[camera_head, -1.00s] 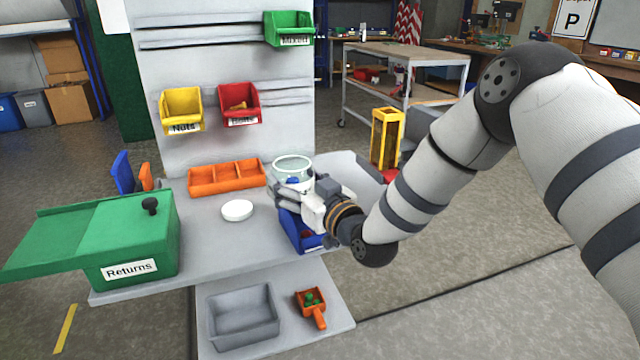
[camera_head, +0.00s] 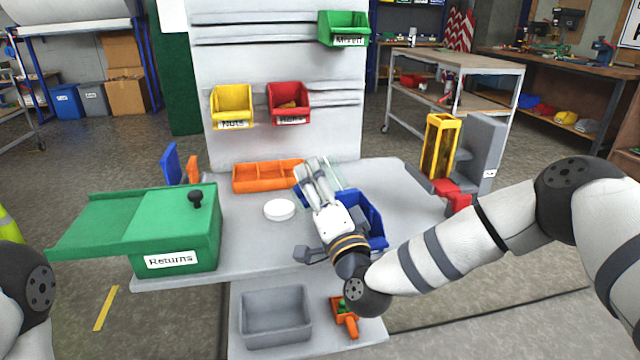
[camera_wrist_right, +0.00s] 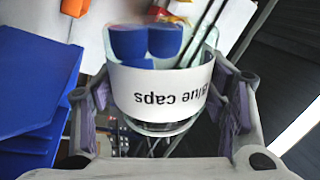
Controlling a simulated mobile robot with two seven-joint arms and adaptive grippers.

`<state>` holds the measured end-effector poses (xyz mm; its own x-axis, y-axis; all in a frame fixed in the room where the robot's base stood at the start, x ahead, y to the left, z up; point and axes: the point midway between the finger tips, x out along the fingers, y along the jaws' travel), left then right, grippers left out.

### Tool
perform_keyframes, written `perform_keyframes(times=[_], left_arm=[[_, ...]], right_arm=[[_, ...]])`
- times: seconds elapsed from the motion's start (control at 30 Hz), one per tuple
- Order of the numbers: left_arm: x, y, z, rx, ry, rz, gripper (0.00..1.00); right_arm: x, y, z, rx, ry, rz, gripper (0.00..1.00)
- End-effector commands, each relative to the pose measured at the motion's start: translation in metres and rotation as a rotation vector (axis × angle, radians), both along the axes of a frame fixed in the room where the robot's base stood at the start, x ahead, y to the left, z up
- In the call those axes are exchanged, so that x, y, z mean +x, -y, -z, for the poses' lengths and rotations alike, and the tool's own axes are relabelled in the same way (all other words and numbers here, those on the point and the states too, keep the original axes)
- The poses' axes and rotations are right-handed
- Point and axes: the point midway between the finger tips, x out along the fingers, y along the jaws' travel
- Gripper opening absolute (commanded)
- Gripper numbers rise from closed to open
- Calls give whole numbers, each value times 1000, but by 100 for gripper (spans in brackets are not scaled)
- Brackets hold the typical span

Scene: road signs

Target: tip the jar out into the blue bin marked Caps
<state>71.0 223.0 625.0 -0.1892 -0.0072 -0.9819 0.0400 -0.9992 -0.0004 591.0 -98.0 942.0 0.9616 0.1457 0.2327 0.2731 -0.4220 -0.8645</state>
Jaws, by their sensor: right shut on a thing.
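My right gripper (camera_head: 318,182) is shut around the clear jar (camera_head: 336,172), above the bench. In the right wrist view the jar's white band (camera_wrist_right: 163,92) reads "Blue caps" upside down. Blue caps (camera_wrist_right: 145,42) are gathered at the end of the jar beyond the band. The jar looks tilted; I cannot tell whether any cap has left it. My left gripper is out of view.
A white round lid (camera_head: 280,210) lies left of the gripper, before an orange divided tray (camera_head: 268,177). A green Returns box (camera_head: 175,235) stands left. A grey tray (camera_head: 275,318) and orange scoop (camera_head: 347,322) are on the lower shelf. A yellow stand (camera_head: 441,146) is at right.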

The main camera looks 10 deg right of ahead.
Motion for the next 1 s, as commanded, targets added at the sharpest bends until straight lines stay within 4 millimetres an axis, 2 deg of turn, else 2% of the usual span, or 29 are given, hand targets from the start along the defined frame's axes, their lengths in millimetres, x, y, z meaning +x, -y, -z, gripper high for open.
perform_keyframes(times=[0.03, 0.5, 1.0], left_arm=[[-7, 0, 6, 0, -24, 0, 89], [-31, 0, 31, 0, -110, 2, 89], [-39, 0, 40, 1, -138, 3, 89]], right_arm=[[1, 0, 11, 42, -12, 1, 38], [0, 0, 19, 383, -19, 2, 38], [1, 29, -5, 1056, -35, 2, 38]])
